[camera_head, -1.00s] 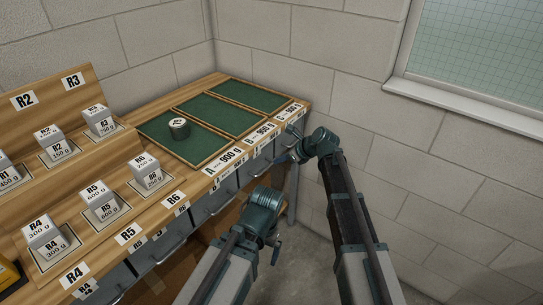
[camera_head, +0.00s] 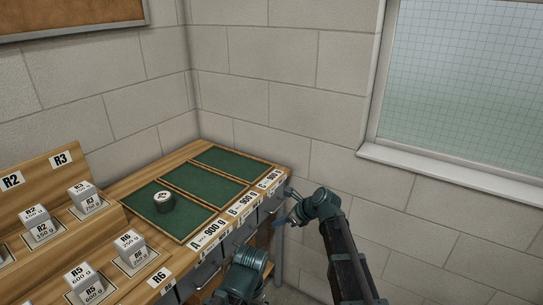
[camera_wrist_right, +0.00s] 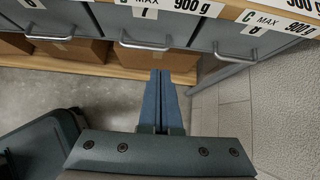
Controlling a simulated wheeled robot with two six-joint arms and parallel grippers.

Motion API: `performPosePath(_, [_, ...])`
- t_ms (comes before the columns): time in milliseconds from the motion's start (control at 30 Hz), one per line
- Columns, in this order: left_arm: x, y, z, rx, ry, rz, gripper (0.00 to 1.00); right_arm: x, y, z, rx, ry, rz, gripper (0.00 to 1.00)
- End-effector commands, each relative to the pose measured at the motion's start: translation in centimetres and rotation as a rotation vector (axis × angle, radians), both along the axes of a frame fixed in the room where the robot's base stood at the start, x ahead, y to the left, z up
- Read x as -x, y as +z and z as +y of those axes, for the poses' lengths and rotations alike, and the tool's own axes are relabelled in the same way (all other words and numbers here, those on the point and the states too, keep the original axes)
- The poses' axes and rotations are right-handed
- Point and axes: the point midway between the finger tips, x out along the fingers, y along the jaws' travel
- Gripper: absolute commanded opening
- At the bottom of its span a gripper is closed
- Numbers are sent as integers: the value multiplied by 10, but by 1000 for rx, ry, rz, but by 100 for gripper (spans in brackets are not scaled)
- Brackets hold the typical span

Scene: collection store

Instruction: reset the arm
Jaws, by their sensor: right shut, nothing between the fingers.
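My right gripper (camera_head: 285,221) is in front of the drawers at the right end of the wooden bench. In the right wrist view its two blue fingers (camera_wrist_right: 160,80) lie together, shut and empty. They point at the drawer fronts, below a metal handle (camera_wrist_right: 146,42), and hold nothing. My left arm (camera_head: 246,272) shows at the bottom middle of the head view. Its fingers do not show.
The bench carries green-lined trays (camera_head: 206,187) labelled A, B and C. Several grey labelled blocks (camera_head: 131,247) stand at left. A block wall (camera_head: 270,60) and window (camera_head: 455,95) are behind.

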Motion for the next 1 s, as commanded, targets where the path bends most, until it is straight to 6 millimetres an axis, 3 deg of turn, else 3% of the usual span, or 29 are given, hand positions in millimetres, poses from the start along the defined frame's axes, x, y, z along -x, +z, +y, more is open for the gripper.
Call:
performPosePath(167, [0, 19, 0, 0, 0, 0, 100, 49, 3, 16, 193, 280, -98, 0])
performPosePath(300, [0, 39, 0, 0, 0, 0, 100, 107, 3, 25, 424, 679, -219, 0])
performPosePath(600, [0, 75, 0, 0, 0, 0, 100, 221, 15, 11, 761, 1607, -403, 0])
performPosePath(800, [0, 91, 0, 0, 1, 0, 100, 269, 29, -9, 823, 2099, -451, 0])
performPosePath(1000, [0, 97, 0, 0, 1, 0, 100, 288, 35, -19, 818, 2332, -463, 0])
